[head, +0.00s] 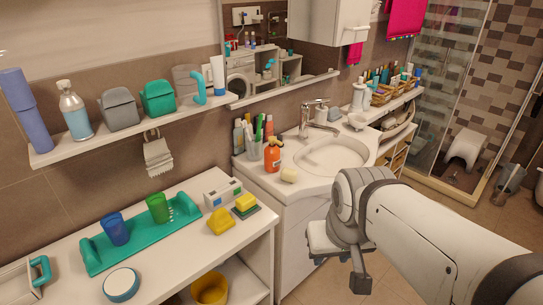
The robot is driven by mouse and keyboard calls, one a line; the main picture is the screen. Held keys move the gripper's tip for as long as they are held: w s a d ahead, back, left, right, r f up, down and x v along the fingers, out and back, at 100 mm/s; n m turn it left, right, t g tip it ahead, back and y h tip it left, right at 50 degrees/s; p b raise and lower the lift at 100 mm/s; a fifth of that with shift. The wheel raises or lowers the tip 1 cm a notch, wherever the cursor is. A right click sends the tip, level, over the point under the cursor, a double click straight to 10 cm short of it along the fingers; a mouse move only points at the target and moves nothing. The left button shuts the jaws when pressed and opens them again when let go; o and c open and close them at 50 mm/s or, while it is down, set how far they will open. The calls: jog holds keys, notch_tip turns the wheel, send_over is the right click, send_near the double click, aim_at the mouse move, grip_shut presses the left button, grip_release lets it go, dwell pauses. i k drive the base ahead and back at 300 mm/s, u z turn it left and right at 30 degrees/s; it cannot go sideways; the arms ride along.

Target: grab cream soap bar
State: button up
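The cream soap bar (289,175) lies on the front left rim of the white washbasin, just in front of an orange-red pump bottle. My gripper (340,271) hangs in front of the basin cabinet, lower and to the right of the soap, and apart from it. Its two dark fingertips show apart with nothing seen between them. Part of the gripper is hidden by its own body.
The orange-red pump bottle (273,156) and a cup of brushes (255,148) stand close behind the soap. The faucet (314,117) is to its right. A white cabinet (262,226) with a yellow sponge (245,202) and yellow object (221,221) is at left.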

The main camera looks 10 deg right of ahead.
aim_at(287, 175)
jog(key=z, duration=0.05)
jog(key=i, duration=1)
jog(key=u, duration=0.05)
